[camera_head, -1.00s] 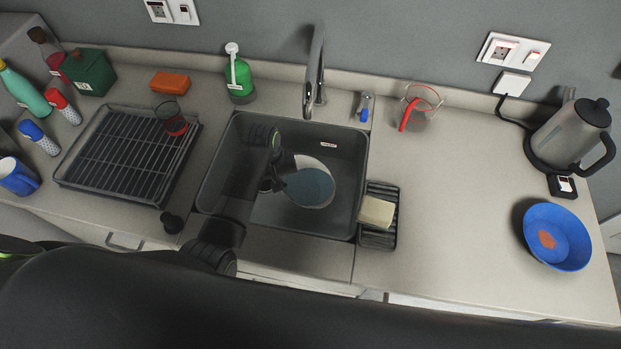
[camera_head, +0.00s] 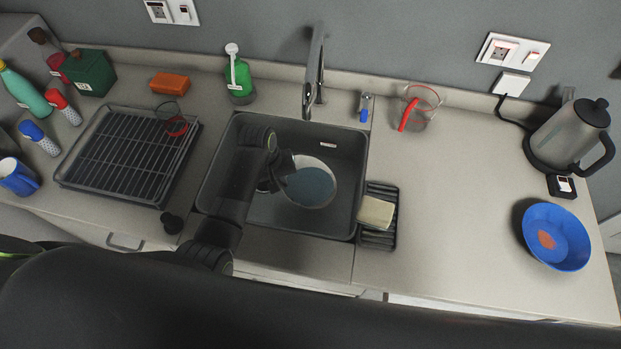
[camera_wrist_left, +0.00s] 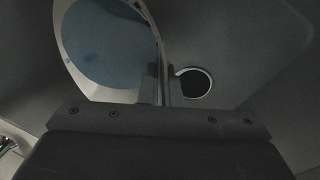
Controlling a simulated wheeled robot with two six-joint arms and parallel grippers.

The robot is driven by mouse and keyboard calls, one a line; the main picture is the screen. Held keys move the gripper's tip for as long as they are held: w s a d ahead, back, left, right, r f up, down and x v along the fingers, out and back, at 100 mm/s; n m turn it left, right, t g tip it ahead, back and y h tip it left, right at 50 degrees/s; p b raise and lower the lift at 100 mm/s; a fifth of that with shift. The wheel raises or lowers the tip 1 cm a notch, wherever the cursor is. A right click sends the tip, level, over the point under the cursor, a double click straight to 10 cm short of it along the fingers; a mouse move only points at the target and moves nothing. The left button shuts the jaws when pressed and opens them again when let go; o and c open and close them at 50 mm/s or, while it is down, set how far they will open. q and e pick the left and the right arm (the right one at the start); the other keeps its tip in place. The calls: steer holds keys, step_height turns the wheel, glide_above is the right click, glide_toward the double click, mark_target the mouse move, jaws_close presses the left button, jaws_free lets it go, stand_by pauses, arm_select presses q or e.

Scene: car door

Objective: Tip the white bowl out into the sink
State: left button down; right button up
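The white bowl (camera_head: 331,172) is inside the dark sink (camera_head: 345,215), with a blue-grey surface showing inside it. My left gripper (camera_head: 285,175) reaches down into the sink at the bowl's left side. In the left wrist view the bowl's white rim (camera_wrist_left: 160,40) runs between the two fingers (camera_wrist_left: 161,88), which are shut on it. The blue-grey area fills much of the bowl's inside there. Whether the bowl touches the sink floor is hard to tell. My right gripper is not in view.
The faucet (camera_head: 314,70) stands behind the sink. A round drain hole (camera_wrist_left: 196,83) shows beside the bowl. A sponge (camera_head: 376,212) on a black rack is at the sink's right edge, and a drying rack (camera_head: 125,155) stands left. The counter right of the sink is mostly clear.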

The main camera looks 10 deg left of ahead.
arm_select(q)
steer(key=shift+a+r+t+h, duration=0.15)
steer(key=shift+t+h, duration=0.15)
steer(key=shift+h, duration=1.1)
steer(key=shift+t+h, duration=0.3)
steer(key=shift+h, duration=0.3)
